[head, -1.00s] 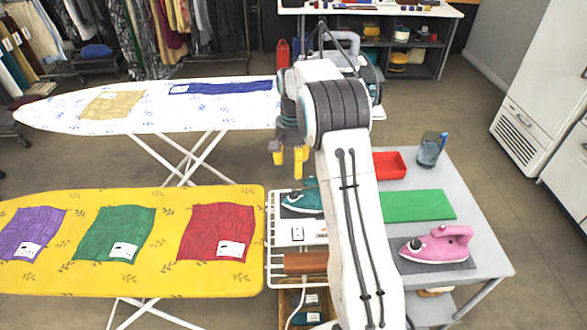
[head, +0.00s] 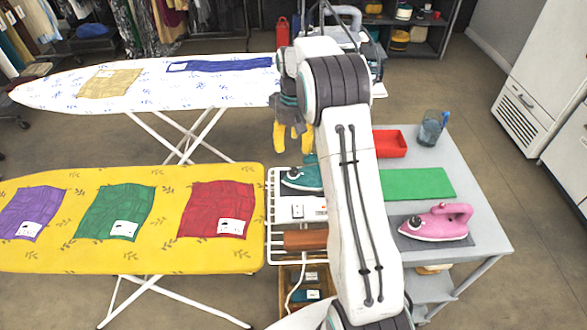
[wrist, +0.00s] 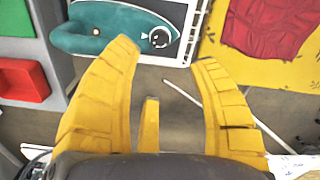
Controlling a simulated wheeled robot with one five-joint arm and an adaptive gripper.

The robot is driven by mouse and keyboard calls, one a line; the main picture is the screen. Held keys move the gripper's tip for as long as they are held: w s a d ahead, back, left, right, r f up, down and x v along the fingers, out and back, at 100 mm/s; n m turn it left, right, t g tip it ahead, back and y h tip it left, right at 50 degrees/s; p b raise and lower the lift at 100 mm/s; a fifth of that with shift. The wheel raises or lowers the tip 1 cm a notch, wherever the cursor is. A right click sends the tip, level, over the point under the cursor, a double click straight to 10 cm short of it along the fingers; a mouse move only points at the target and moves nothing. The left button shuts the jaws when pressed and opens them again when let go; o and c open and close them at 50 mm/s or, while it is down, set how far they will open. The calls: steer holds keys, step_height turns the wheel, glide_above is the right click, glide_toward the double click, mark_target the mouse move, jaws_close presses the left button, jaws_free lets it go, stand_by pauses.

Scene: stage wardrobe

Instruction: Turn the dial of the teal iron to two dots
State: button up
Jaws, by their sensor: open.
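The teal iron (head: 303,178) rests on the white rack beside the yellow ironing board, partly hidden behind my arm in the head view. In the wrist view the teal iron (wrist: 125,32) lies at the top, with its round dial (wrist: 160,38) facing up near its right end. The dial has a white mark and dark face, but its setting is too small to read. My gripper (head: 293,146) points down with yellow fingers, above and behind the iron in the head view. In the wrist view my gripper (wrist: 166,58) is open and empty, its fingertips apart from the dial.
A pink iron (head: 437,223) stands on the grey table (head: 480,245), with a green mat (head: 418,184), red tray (head: 390,144) and blue jug (head: 432,128). The yellow board (head: 165,180) holds purple, green and red cloths. A white patterned board (head: 150,115) stands behind.

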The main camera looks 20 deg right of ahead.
mark_target(294, 170)
steer(key=n, duration=0.4)
steer(key=f+n, duration=0.1)
steer(key=n, duration=0.7)
steer(key=shift+f+b, duration=0.4)
steer(key=n, duration=0.4)
steer(key=shift+f+n, duration=0.35)
steer(key=shift+n, duration=0.05)
steer(key=n, duration=0.3)
steer(key=f+n, duration=0.1)
steer(key=n, duration=0.2)
steer(key=shift+b, duration=0.4)
steer(key=shift+f+n, duration=0.3)
steer(key=shift+f, duration=0.05)
steer(key=shift+f+p, duration=0.3)
steer(key=shift+f, duration=2.95)
steer(key=shift+c, duration=0.4)
jaws_close()
